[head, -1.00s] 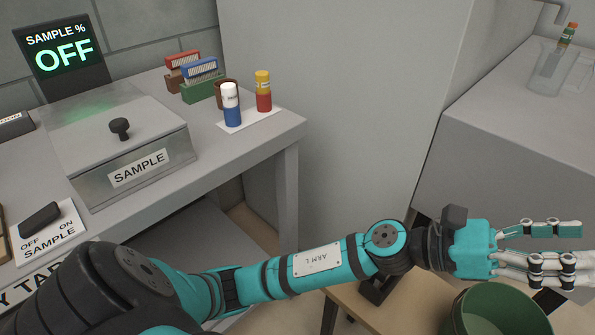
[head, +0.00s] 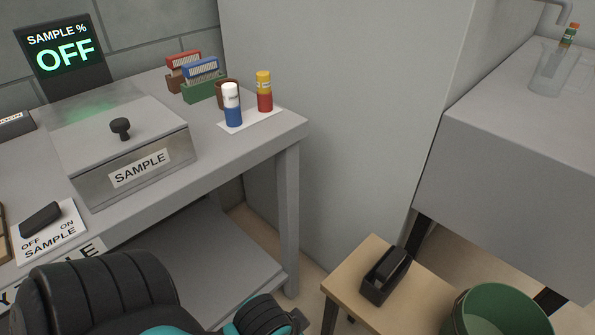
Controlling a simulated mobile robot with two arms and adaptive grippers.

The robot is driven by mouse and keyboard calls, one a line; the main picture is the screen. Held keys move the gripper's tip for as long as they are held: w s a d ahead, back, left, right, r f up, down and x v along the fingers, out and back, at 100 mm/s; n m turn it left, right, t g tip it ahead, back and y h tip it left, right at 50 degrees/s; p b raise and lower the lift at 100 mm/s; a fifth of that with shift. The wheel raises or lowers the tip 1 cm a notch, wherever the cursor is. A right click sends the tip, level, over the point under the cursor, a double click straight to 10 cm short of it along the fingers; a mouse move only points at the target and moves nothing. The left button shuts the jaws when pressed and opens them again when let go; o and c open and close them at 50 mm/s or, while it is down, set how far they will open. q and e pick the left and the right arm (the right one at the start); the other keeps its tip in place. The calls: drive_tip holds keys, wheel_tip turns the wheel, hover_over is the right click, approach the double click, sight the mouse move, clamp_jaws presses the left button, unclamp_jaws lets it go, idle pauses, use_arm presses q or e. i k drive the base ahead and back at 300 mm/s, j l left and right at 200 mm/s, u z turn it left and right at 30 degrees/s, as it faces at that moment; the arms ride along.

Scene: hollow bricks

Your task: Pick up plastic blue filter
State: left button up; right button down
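A blue piece with a white ridged face (head: 200,67) sits in a green holder (head: 204,90) at the back of the grey table; it looks like the blue filter, though its material cannot be told. A similar red piece (head: 183,58) stands behind it in a brown holder (head: 176,83). Only black and teal parts of my arm show at the bottom left, well in front of the filters.
White-and-blue (head: 232,106) and yellow-and-red bottles (head: 264,92) stand right of the filters, near a brown cup (head: 221,93). A lidded SAMPLE box (head: 140,168) is in front. A green bin (head: 500,310) and black dispenser (head: 387,275) are lower right.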

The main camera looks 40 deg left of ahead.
sight(205, 69)
drive_tip(key=u, duration=1.9)
